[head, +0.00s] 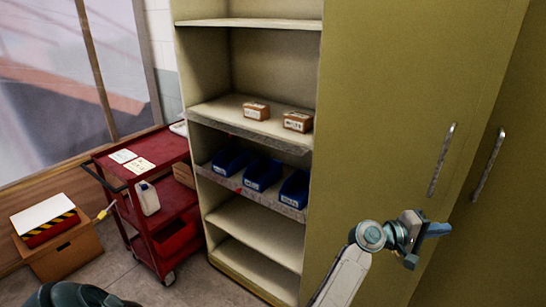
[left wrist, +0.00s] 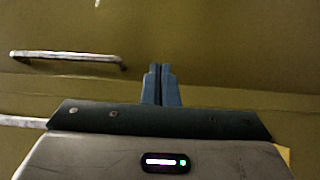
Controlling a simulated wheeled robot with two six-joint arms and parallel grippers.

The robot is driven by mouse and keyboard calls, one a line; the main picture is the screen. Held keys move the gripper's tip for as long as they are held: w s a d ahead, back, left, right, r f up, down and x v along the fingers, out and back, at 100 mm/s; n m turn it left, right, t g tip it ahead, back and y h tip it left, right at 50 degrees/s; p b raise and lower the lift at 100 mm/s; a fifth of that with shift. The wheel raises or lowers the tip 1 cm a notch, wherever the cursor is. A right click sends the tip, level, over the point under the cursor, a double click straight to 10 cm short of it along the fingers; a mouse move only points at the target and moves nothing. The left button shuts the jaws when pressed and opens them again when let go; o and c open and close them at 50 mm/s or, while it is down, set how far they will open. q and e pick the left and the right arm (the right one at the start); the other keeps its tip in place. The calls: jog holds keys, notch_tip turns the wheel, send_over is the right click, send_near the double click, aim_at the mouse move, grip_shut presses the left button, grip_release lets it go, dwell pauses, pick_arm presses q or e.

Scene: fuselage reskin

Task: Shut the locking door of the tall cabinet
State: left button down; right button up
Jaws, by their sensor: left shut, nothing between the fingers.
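The tall olive cabinet has an open bay with pale shelves (head: 258,215) at its left. A broad olive door panel (head: 385,95) with an upright metal handle (head: 441,160) stands right of the bay. A second olive panel (head: 515,190) with its own handle (head: 488,165) is at the far right, past a slanting seam. My left gripper (head: 438,230) is shut and empty, below the handles and in front of the panels. In the left wrist view its closed fingers (left wrist: 160,70) point at olive surface, right of a handle (left wrist: 65,58); contact cannot be told. My right gripper is not in view.
The shelves hold blue bins (head: 262,173) and small brown boxes (head: 256,111). A red cart (head: 165,212) stands left of the cabinet, with a cardboard box (head: 65,250) beside it. A little grey floor (head: 205,285) is clear before the cart and cabinet.

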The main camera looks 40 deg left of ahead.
pick_arm(q)
jog(key=w, duration=0.1)
jog(key=w+y, duration=0.1)
jog(key=w, duration=0.1)
jog(key=shift+d+n+t, duration=0.4)
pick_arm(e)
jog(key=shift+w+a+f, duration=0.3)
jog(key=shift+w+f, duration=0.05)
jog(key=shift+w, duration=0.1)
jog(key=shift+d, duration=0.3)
pick_arm(q)
jog(key=shift+s, duration=0.15)
